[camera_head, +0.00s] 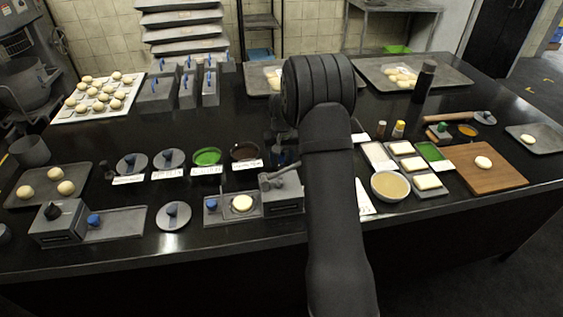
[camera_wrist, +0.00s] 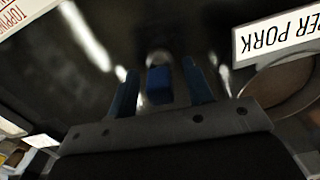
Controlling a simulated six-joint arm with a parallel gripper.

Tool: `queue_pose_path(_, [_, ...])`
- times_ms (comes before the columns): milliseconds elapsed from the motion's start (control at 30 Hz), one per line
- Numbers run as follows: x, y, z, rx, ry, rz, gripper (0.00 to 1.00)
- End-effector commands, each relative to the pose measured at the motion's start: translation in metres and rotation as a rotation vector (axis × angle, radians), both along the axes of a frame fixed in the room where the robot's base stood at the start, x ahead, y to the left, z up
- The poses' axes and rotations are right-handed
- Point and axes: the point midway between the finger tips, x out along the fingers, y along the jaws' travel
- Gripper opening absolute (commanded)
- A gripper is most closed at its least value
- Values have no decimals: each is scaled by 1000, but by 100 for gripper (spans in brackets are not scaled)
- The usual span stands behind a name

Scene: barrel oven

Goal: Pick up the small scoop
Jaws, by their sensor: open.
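In the wrist view my gripper (camera_wrist: 158,70) has its two blue fingers spread apart. A short blue block (camera_wrist: 158,86), which looks like the handle of the small scoop, sits between them with a visible gap on each side. A greyish rounded part shows just beyond the block; the rest of the scoop is hidden or too dark to make out. In the head view my arm hides most of this spot, and the gripper is low over the black counter beside the dark brown bowl (camera_head: 245,150).
A white card reading "PORK" (camera_wrist: 278,33) and a round dish (camera_wrist: 285,85) are close on the right in the wrist view. A green-filled bowl (camera_head: 207,157) and a grey press (camera_head: 281,190) stand nearby. A cream bowl (camera_head: 390,186) is right of my arm.

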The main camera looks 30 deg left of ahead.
Motion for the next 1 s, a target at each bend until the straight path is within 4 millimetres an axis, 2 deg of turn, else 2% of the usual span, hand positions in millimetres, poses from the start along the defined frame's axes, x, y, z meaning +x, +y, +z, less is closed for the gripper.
queue_pose_path(133, [0,0,1,1,-1,0,44])
queue_pose_path(300, [0,0,1,1,-1,0,11])
queue_pose_path(367, [0,0,1,1,-1,0,1])
queue_pose_path(767, [0,1,7,1,-2,0,0])
queue_pose_path(867, [1,1,17,3,-3,0,0])
queue_pose_path(1000, [1,1,40,3,-3,0,0])
